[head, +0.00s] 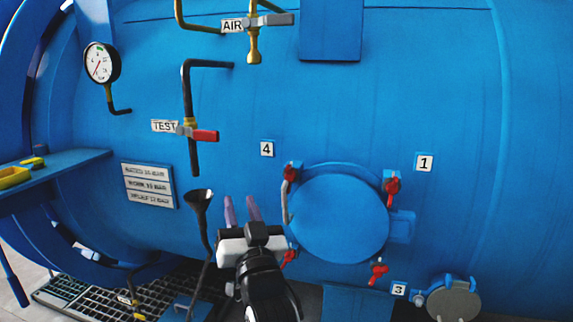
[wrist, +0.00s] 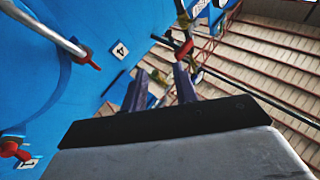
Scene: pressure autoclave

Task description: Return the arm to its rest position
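My gripper (head: 241,211) is in the lower middle of the head view, in front of the blue autoclave shell (head: 330,110) and left of the round hatch (head: 338,218). My arm comes up from the bottom edge. The two purple-grey fingers stand apart with nothing held between them. In the wrist view the same fingers of my gripper (wrist: 160,88) point up and away with a gap between them. The hatch is closed, with red-handled clamps (head: 391,186) around its rim. The lower left clamp (head: 288,258) is close to the right of my gripper.
A black funnel (head: 199,200) on a pipe stands just left of my gripper. The TEST valve (head: 205,135) and AIR valve (head: 275,19) are above. A blue shelf (head: 60,167) and gauge (head: 101,63) are at left. A smaller round cover (head: 453,301) is at lower right.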

